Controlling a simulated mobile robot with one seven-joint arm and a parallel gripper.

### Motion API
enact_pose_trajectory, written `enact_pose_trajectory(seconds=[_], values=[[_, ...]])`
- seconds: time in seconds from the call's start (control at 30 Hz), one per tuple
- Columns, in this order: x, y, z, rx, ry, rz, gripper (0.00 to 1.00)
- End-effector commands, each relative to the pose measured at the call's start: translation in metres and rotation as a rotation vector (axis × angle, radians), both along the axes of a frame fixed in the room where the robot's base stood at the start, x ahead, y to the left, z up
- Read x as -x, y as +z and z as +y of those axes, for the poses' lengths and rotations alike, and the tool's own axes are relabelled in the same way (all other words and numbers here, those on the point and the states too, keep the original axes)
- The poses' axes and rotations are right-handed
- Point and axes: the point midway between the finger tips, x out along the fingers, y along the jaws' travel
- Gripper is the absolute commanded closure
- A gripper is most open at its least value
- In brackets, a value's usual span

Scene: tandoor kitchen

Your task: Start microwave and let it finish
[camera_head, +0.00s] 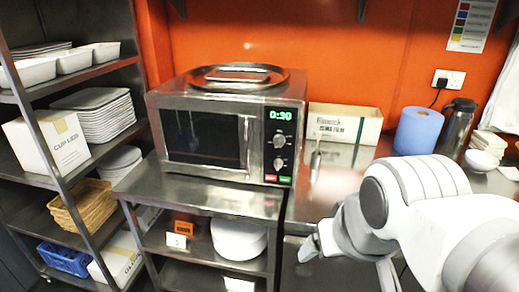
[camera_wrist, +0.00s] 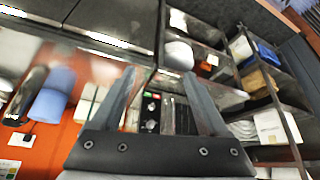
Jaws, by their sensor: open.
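The steel microwave (camera_head: 205,135) stands on a steel table with its door shut. Its display (camera_head: 280,115) reads 0:30 in green. Below are two round knobs, then a red button (camera_head: 270,178) and a green button (camera_head: 285,180) at the bottom of the panel. My gripper (camera_head: 312,245) is in front of and below the microwave's right side, apart from it. In the wrist view my gripper (camera_wrist: 163,85) is open and empty, and the microwave's control panel (camera_wrist: 150,115) shows upside down between the fingers. Most of the microwave is hidden there by the gripper.
A round steel tray (camera_head: 237,78) lies on the microwave. A cardboard box (camera_head: 345,123), a blue roll (camera_head: 418,131) and a dark flask (camera_head: 457,128) stand on the right counter. A shelf rack (camera_head: 85,145) with dishes is at the left. White plates (camera_head: 238,238) sit under the table.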

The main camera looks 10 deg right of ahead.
Motion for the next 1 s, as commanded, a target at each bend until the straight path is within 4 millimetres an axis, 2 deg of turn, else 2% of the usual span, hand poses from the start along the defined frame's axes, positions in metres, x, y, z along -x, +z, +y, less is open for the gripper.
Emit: enact_pose_trajectory(seconds=[0.27,0.6,0.7,1.0], values=[[0.0000,0.0000,0.0000,0.000,0.000,0.000,0.24],[0.0000,0.0000,0.0000,0.000,0.000,0.000,0.85],[0.0000,0.0000,0.0000,0.000,0.000,0.000,1.00],[0.0000,0.0000,0.0000,0.000,0.000,0.000,1.00]])
